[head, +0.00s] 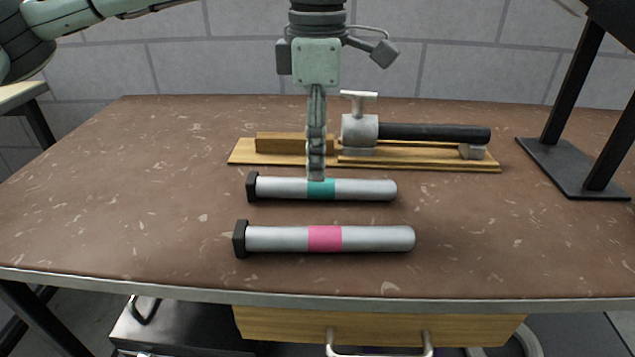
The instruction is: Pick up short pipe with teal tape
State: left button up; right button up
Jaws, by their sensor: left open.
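The short pipe with teal tape (362,189) lies on the brown table. It is grey, with a black hexagonal cap on its left end and a teal band near its middle. My left gripper (316,172) points straight down, with its fingertips at the teal band. The fingers are seen edge-on and look like one column. The gripper is open, and I cannot tell whether the fingers straddle or touch the pipe. A similar pipe with pink tape (375,239) lies nearer, roughly parallel to it. My right gripper is not in view.
Behind the teal-taped pipe, a wooden board (245,153) carries a grey valve fitting (359,129) and a black tube (435,133). A black metal stand (570,168) is at the right. The table (130,215) is clear at the left and front.

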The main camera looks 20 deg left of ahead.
aim_at(321, 189)
pick_arm(q)
notch_tip(321, 189, down, 5)
jog(key=shift+s+f, duration=0.1)
jog(key=shift+s, duration=0.05)
jog(key=shift+c, duration=0.4)
grip_shut()
